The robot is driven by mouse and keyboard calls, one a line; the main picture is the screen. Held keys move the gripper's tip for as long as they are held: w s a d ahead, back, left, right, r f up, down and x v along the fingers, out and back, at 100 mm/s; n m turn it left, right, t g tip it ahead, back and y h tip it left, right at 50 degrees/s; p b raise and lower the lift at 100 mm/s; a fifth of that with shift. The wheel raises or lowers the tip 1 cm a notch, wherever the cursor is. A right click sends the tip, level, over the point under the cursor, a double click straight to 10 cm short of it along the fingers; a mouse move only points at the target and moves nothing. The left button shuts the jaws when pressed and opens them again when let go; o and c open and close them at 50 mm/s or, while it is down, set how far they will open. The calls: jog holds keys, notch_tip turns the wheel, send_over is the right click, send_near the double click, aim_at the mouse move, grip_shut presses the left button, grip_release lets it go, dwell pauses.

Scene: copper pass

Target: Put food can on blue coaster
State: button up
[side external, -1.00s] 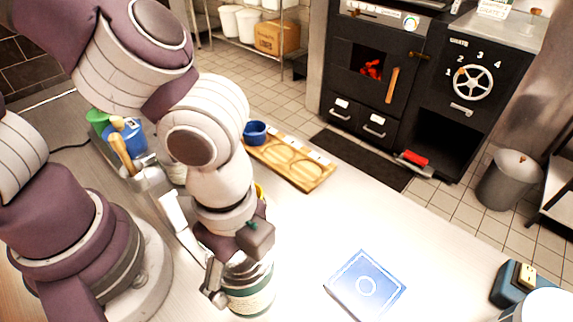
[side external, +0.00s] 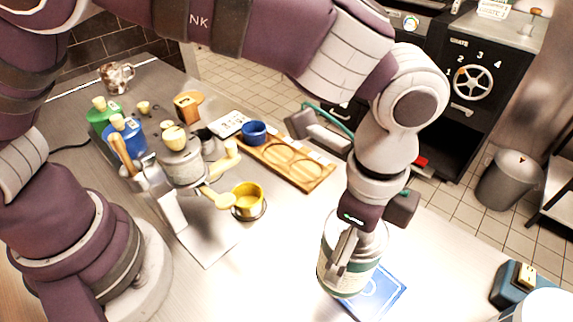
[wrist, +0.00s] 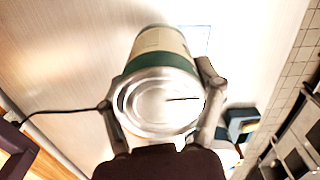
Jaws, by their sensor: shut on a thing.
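The food can (side external: 335,262) is a large cylinder with a cream and green label and a bare metal lid. My gripper (side external: 350,250) is shut on it. In the wrist view the can (wrist: 160,55) sits between the two fingers (wrist: 160,105), lid towards the camera. The blue coaster (side external: 383,294) is a flat square with a pale ring design, at the lower right of the counter. In the side view the can overlaps its left part; whether they touch I cannot tell. In the wrist view a pale edge of the coaster (wrist: 197,38) shows beyond the can.
A yellow cup (side external: 248,196) stands left of the can. A wooden board (side external: 290,165) with round recesses and a blue cup (side external: 254,132) lie behind. A dark blue box (side external: 515,285) stands at the right. Bottles and a grey machine (side external: 182,160) stand at the left.

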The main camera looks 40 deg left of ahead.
notch_tip(320, 180, down, 5)
jog(key=shift+r, duration=0.1)
jog(key=o, duration=1.2)
jog(key=shift+f, duration=0.2)
